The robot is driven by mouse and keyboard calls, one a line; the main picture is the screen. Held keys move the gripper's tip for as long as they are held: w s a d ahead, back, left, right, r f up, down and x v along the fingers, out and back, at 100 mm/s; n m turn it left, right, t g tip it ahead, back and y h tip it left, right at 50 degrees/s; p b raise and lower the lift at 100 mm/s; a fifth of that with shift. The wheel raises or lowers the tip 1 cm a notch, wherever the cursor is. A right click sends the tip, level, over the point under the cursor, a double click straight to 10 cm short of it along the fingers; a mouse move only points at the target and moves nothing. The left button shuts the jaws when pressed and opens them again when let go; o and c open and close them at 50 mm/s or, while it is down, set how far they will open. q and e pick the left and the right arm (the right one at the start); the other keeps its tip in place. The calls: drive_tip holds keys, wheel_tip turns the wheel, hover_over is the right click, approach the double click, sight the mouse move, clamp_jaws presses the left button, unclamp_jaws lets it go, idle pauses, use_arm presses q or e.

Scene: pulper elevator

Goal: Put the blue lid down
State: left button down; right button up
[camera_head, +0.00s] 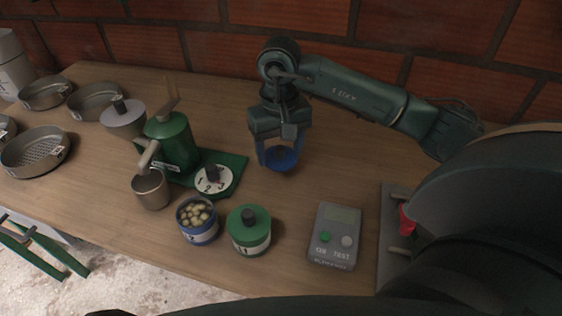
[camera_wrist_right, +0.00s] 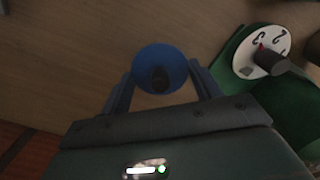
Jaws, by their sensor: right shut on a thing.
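The blue lid (camera_head: 279,158) with a dark knob is held between the fingers of my right gripper (camera_head: 280,150), to the right of the green machine. In the right wrist view the round blue lid (camera_wrist_right: 160,68) sits between the two fingertips of the gripper (camera_wrist_right: 160,80), with bare wood behind it. I cannot tell whether the lid touches the table. A blue-banded jar (camera_head: 198,232) stands open at the front, with pale yellowish pieces inside. My left gripper does not show.
The green machine (camera_head: 172,145) with a numbered white dial (camera_head: 214,179) stands left of the lid. A metal cup (camera_head: 151,188), a green-lidded jar (camera_head: 249,230) and a grey tester (camera_head: 335,236) stand nearer the front. Metal pans (camera_head: 36,150) are at left. Bare wood (camera_head: 335,165) lies right of the lid.

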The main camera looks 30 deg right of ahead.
sight(280, 157)
drive_tip(key=shift+f, duration=2.2)
drive_tip(key=o, duration=1)
drive_tip(key=shift+r, duration=0.1)
drive_tip(key=shift+r, duration=0.25)
wheel_tip(280, 157, up, 12)
drive_tip(key=shift+f, duration=0.15)
